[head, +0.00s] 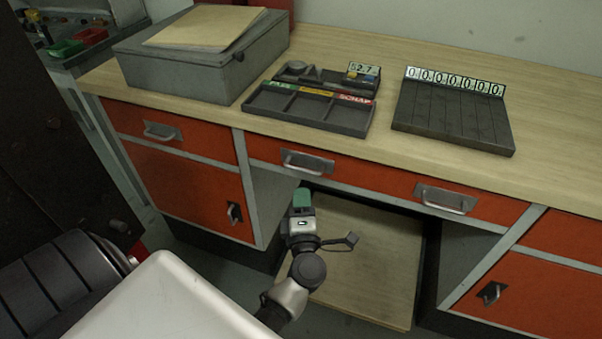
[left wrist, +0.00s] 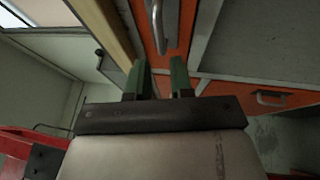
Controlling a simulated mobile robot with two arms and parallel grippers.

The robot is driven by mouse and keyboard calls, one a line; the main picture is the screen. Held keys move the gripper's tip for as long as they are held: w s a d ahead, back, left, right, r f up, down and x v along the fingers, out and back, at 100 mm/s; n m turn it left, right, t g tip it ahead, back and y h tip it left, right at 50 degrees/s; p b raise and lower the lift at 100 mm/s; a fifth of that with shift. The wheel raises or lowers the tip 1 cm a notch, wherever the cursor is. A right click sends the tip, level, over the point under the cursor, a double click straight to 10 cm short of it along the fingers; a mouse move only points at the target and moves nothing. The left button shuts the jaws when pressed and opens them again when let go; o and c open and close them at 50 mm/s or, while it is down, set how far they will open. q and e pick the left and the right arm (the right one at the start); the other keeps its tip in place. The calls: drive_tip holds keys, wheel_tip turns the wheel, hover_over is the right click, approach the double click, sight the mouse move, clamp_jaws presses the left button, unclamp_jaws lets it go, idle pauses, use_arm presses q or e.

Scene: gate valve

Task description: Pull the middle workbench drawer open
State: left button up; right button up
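The middle workbench drawer (head: 375,188) is a wide orange front under the worktop and looks closed. It has two metal handles, the left one (head: 307,161) and the right one (head: 445,199). My left gripper (head: 302,193) has green fingers and is just below the left handle in the head view, apart from it. In the left wrist view, the gripper (left wrist: 161,82) is open and empty, with a gap between its green fingers. A metal handle on an orange front (left wrist: 158,25) lies ahead of that gap, not between the fingers. My right gripper is not in view.
The worktop (head: 400,80) holds a grey box (head: 190,65), a sorting tray (head: 310,108) and a slotted rack (head: 455,110). An orange cupboard door (head: 185,190) is left of the open knee space, where a wooden board (head: 365,260) stands. A dark structure blocks the left.

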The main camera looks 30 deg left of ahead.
sight(301, 168)
use_arm(q)
drive_tip(key=x, duration=0.8)
drive_tip(key=shift+w+a+p, duration=0.15)
drive_tip(key=shift+w+p, duration=0.1)
drive_tip(key=shift+p, duration=0.1)
clamp_jaws()
